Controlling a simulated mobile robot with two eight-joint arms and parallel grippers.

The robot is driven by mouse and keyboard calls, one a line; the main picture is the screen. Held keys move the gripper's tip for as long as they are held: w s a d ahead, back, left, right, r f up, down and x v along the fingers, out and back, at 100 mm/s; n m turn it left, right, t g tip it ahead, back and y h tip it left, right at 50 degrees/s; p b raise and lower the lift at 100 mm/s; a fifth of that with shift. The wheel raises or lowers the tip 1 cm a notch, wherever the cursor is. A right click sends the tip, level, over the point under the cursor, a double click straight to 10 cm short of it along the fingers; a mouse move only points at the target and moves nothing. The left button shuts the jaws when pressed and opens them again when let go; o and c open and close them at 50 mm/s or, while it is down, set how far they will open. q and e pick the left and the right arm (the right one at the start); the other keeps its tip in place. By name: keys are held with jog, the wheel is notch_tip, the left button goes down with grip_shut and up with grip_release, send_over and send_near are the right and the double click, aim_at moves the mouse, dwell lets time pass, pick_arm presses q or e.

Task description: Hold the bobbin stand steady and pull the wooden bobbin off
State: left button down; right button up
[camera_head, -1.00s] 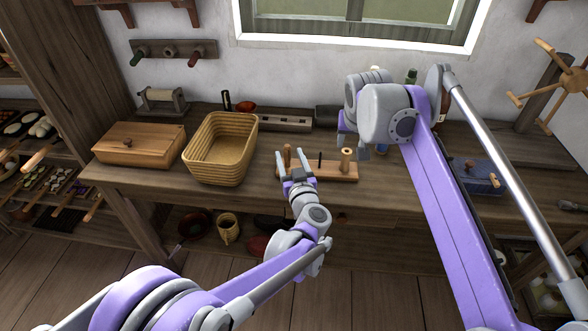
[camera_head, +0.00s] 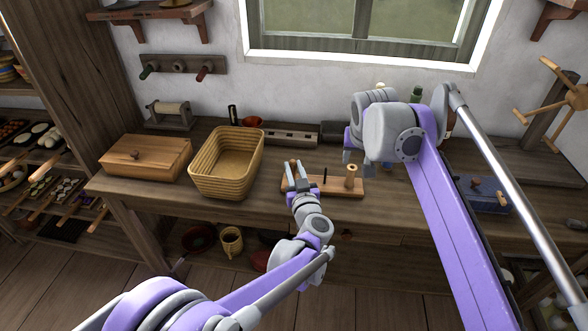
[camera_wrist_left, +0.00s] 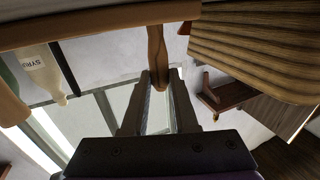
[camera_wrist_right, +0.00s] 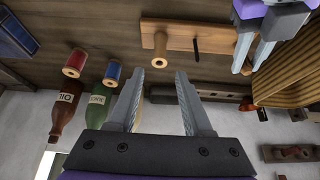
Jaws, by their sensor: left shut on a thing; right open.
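The bobbin stand (camera_head: 338,190) is a flat wooden board on the bench with an upright handle post at its left end and a dark pin near its middle. The wooden bobbin (camera_head: 351,172) stands upright near the board's right end; the right wrist view shows its round end (camera_wrist_right: 160,45). My left gripper (camera_head: 298,175) is shut on the handle post (camera_wrist_left: 156,50), which shows between its fingers in the left wrist view. My right gripper (camera_wrist_right: 158,95) is open and empty, above and to the right of the bobbin, apart from it.
A wicker basket (camera_head: 197,165) stands left of the stand, beside a lidded wooden box (camera_head: 130,160). Red and blue spools (camera_wrist_right: 112,72) and bottles (camera_wrist_right: 65,105) show in the right wrist view. A blue box (camera_head: 483,190) lies at the right. The bench front is clear.

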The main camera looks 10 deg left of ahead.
aim_at(351, 169)
dwell(0.4)
jog(key=shift+o, duration=1.3)
jog(key=m, duration=0.4)
jog(key=w+m, duration=0.1)
jog(key=shift+w+d+m+g, duration=0.1)
jog(key=shift+d+m+g, duration=0.2)
jog(key=shift+m, duration=0.1)
jog(key=w+f+m+y, duration=0.1)
jog(key=f+m, duration=0.2)
jog(key=m, duration=0.4)
jog(key=w+a+f+m+g+y, duration=0.1)
jog(key=w+f+m, duration=0.1)
jog(key=f+m, duration=0.2)
jog(key=w+f+m+y, duration=0.1)
jog(key=f+m, duration=0.3)
jog(key=m, duration=0.6)
jog(key=shift+w+a+f+m+g, duration=0.15)
jog(key=shift+w+a+m+g, duration=0.2)
jog(key=shift+w, duration=0.3)
